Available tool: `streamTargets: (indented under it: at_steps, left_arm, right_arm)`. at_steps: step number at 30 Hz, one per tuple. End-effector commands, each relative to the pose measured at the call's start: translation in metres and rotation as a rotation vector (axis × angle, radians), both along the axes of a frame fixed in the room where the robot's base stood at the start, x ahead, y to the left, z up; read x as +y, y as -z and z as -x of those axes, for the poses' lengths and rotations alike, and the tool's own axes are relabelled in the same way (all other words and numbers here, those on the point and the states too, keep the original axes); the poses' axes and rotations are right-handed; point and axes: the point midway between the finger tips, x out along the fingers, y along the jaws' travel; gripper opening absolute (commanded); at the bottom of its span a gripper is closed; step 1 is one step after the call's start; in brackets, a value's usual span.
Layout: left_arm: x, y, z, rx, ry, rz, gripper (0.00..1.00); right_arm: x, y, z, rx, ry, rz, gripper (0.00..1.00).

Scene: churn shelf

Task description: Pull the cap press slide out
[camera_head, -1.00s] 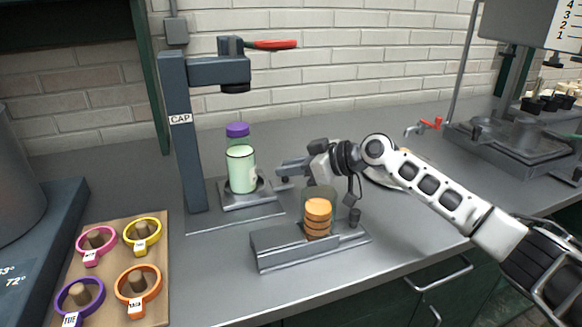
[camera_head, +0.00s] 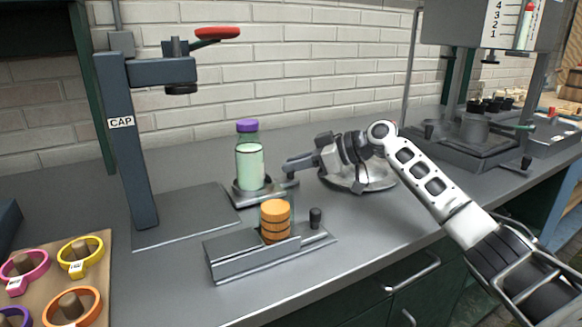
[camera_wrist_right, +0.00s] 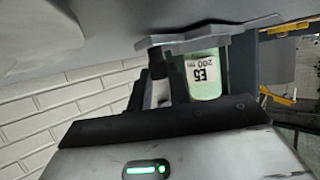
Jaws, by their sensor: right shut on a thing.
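The cap press (camera_head: 125,122) is a dark column marked CAP, with a red-handled lever (camera_head: 217,33) and a flat base plate (camera_head: 185,222). Its slide (camera_head: 243,201) sits at the right end of the base, clear of the press head. A bottle (camera_head: 250,165) of pale green liquid with a purple cap stands upright on the slide. My right gripper (camera_head: 289,168) is shut at the slide's right end, on its small dark handle, mostly hidden by the fingers. The wrist view shows the bottle (camera_wrist_right: 203,75) with its label beyond the fingers. My left gripper is out of view.
A grey holder (camera_head: 240,258) with stacked orange caps (camera_head: 276,222) and a small dark knob (camera_head: 315,217) stands in front of the slide. Coloured rings sit on a board (camera_head: 105,262) at the left.

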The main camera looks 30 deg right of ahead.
Motion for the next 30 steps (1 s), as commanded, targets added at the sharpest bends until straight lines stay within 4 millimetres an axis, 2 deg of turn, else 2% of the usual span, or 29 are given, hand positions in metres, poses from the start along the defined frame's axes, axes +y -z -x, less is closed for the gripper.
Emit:
streamTargets:
  at_steps: [4,5,6,7,15,19,23,30]
  left_arm:
    - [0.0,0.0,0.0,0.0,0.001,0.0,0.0]
    - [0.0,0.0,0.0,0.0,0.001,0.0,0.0]
    - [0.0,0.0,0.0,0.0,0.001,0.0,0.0]
    - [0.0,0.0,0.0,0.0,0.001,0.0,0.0]
    - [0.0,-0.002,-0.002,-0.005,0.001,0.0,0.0]
    - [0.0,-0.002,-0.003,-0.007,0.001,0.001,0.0]
    - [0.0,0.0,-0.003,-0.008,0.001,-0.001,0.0]
    - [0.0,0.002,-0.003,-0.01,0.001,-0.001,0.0]
  right_arm:
    - [0.001,-0.002,0.0,-0.003,0.0,-0.005,0.0]
    - [0.001,-0.002,0.0,-0.003,0.0,-0.005,0.27]
    - [0.001,-0.002,0.0,-0.003,0.0,-0.005,0.39]
    - [0.001,-0.002,0.0,-0.002,-0.001,-0.005,0.41]
    - [0.001,-0.001,0.0,-0.001,-0.001,-0.003,0.41]
    - [-0.006,-0.003,0.006,0.0,0.0,-0.001,0.41]
    - [-0.022,-0.012,0.02,-0.002,0.002,0.001,0.41]
    - [-0.062,-0.034,0.057,-0.001,0.003,-0.001,0.41]
